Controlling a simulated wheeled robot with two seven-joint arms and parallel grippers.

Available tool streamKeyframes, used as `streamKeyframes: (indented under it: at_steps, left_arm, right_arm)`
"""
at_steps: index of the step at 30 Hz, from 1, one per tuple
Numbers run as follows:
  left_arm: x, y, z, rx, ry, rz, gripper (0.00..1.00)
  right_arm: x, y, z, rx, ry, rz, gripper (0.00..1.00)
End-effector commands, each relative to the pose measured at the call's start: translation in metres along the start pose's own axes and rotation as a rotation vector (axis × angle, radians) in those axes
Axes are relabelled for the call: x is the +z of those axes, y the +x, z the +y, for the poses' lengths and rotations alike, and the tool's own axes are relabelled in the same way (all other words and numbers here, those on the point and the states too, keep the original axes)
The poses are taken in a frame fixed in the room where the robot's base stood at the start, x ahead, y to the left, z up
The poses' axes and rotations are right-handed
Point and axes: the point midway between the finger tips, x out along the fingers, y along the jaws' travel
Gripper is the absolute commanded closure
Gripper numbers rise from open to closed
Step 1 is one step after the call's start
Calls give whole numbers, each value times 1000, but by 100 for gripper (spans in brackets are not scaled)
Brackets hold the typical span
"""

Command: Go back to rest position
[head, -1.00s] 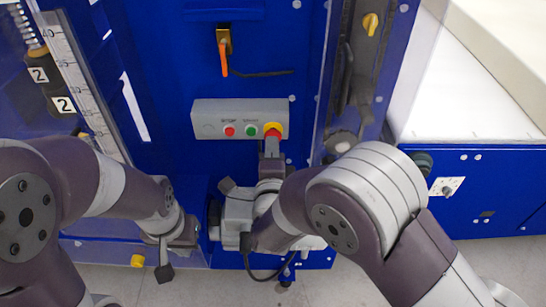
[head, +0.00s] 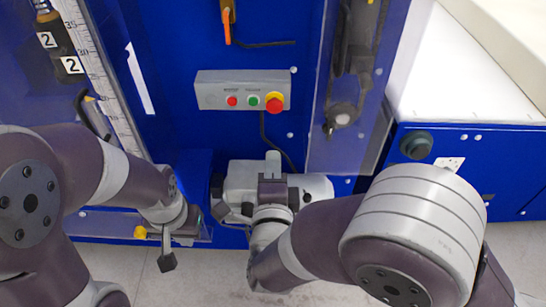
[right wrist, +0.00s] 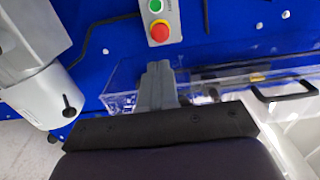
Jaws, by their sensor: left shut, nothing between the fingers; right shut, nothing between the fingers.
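My right gripper (head: 272,163) is shut and empty, below the grey control box (head: 213,90) and apart from it. Its closed grey fingers also show in the right wrist view (right wrist: 157,82), pointing up the picture below the red knob. The box carries a red button (head: 232,101), a green button (head: 253,100) and a large red knob on a yellow collar (head: 274,103). My left gripper (head: 167,262) is shut and empty at the lower left, in front of the blue machine's base.
The blue machine (head: 170,60) fills the back, with a clear panel (head: 335,150) at right. A blue-sided white bench (head: 460,95) stands at right. Bare floor (head: 205,275) shows between my arms.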

Motion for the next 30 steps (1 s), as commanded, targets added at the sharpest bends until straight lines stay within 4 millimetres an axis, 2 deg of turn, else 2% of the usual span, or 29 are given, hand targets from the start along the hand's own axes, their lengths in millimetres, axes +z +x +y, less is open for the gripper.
streamKeyframes:
  at_steps: [11, 13, 14, 16, 18, 20, 21, 23, 25, 27, 30]
  left_arm:
    - [0, 0, 0, 0, 0, 0, 100]
    - [0, 0, 0, 0, 0, 0, 100]
    - [0, 0, 0, 0, 0, 0, 100]
    - [0, 0, 0, 0, 0, 0, 100]
    - [0, -2, 0, 0, 0, 0, 100]
    - [-1, -11, 0, 0, 0, 0, 100]
    - [-2, -18, 0, 0, 0, 0, 100]
    - [-4, -30, 0, 0, 0, 0, 100]
    - [-5, -44, 0, 0, 0, 0, 100]
    - [-7, -55, 0, 0, 0, 1, 100]
    - [-8, -65, 0, 0, 0, 0, 100]
  right_arm:
    - [0, 0, 0, 0, -3, -1, 100]
    - [2, 0, 4, 22, -54, -9, 100]
    - [6, 0, 13, 62, -106, -34, 100]
    - [27, -9, 47, 205, -297, -179, 100]
    - [53, -32, 79, 361, -564, -439, 100]
    - [53, -52, 96, 490, -819, -676, 100]
    - [39, -66, 102, 570, -982, -831, 100]
    - [2, -84, 103, 687, -1196, -1050, 100]
    - [-60, -103, 90, 831, -1363, -1260, 100]
    - [-112, -113, 73, 954, -1408, -1342, 100]
    - [-161, -105, 53, 1054, -1355, -1249, 100]
